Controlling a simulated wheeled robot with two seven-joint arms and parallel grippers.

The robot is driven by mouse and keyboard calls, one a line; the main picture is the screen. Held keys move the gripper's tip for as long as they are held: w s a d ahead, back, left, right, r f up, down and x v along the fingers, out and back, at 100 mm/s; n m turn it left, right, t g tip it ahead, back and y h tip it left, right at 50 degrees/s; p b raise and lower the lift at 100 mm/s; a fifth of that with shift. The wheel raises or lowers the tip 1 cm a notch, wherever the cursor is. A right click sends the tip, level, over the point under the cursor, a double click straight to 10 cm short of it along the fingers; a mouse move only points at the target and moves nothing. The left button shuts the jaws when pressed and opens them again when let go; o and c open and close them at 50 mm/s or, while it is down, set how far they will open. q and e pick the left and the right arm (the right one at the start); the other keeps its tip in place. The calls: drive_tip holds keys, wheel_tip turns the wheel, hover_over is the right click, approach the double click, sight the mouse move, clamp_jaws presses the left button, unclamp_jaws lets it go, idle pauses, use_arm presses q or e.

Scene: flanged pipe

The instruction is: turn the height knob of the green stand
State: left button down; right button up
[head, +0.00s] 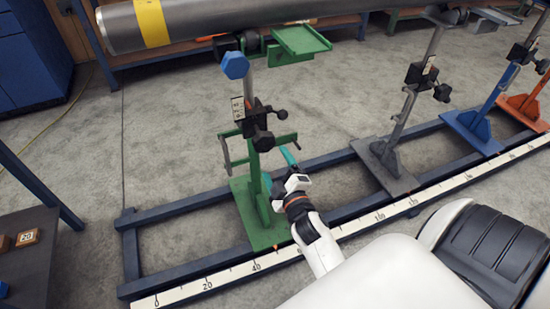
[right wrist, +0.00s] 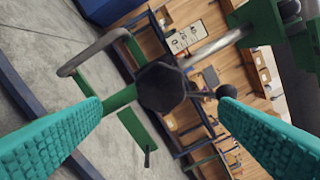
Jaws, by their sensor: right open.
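The green stand (head: 252,190) stands upright on the rail at the left of the head view. A black faceted knob (head: 263,140) sits on its post, with a smaller ball-ended handle (head: 281,114) above it. In the right wrist view the black knob (right wrist: 162,87) lies between the lines of the fingers, just beyond their tips, apart from both. My right gripper (head: 277,168) has teal fingers; it is open and empty, below and in front of the knob. Its spread fingers also fill both sides of the right wrist view (right wrist: 162,105). My left gripper is out of view.
A large steel pipe (head: 210,22) with a yellow band runs above the green stand, near a blue hexagonal knob (head: 235,65). Grey (head: 388,165), blue (head: 475,128) and orange (head: 525,108) stands follow along the rail to the right. A numbered scale (head: 215,283) lines its front.

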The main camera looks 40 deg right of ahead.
sight(266, 145)
use_arm(q)
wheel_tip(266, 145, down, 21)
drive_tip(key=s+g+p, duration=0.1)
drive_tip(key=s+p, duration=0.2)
drive_tip(key=p, duration=0.5)
use_arm(e)
drive_tip(key=w+d+m, duration=0.1)
drive_tip(key=w+m, duration=0.2)
drive_tip(key=m, duration=0.1)
drive_tip(key=w+m+b, duration=0.1)
drive_tip(key=w+m, duration=0.3)
drive_tip(key=m, duration=0.1)
drive_tip(key=w+d+m+b, duration=0.1)
drive_tip(key=w+m, duration=0.2)
drive_tip(key=m, duration=0.2)
drive_tip(key=shift+w+d+r, duration=0.2)
drive_tip(key=shift+w+d, duration=0.1)
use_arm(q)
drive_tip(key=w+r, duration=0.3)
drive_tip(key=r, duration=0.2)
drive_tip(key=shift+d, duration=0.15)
use_arm(e)
drive_tip(key=shift+w+d, duration=0.15)
drive_tip(key=shift+w, duration=0.35)
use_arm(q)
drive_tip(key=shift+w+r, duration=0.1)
use_arm(e)
drive_tip(key=c, duration=1)
drive_tip(key=shift+m, duration=0.4)
